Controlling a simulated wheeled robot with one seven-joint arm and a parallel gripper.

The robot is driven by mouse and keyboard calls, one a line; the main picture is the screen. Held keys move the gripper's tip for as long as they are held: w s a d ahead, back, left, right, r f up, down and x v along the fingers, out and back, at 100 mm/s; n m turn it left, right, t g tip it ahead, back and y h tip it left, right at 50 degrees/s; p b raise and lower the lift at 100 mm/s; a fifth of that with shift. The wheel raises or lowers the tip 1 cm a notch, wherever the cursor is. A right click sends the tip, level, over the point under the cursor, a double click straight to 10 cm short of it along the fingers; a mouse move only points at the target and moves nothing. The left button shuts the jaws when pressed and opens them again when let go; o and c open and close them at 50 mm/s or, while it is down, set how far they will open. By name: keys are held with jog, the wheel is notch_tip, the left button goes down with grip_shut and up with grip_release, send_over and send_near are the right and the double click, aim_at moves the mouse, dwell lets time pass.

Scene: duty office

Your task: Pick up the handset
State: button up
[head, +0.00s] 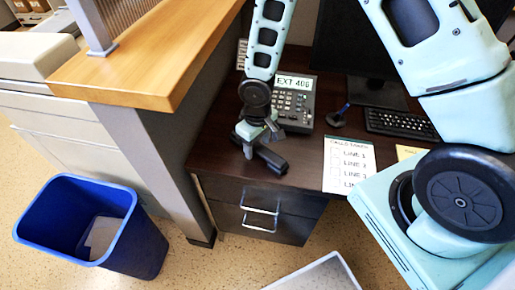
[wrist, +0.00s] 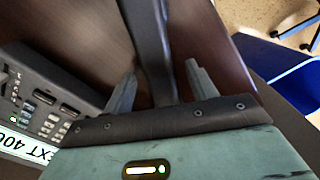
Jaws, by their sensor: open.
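The black handset (head: 272,160) lies on the dark desk, off its phone base. My gripper (head: 262,141) is right above it, pointing down, and hides part of it. In the wrist view the handset (wrist: 147,35) runs between the two fingers of my gripper (wrist: 160,80). The fingers stand apart, with a gap on each side of the handset.
A call sheet (head: 348,165), a pen on a stand (head: 338,117), a keyboard (head: 400,124) and a monitor stand to the right on the desk (head: 225,150). A wooden counter (head: 150,65) rises at left. A blue bin (head: 140,245) stands on the floor.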

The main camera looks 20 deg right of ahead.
jog(key=shift+f, duration=0.55)
grip_shut()
jog(key=shift+r, duration=0.15)
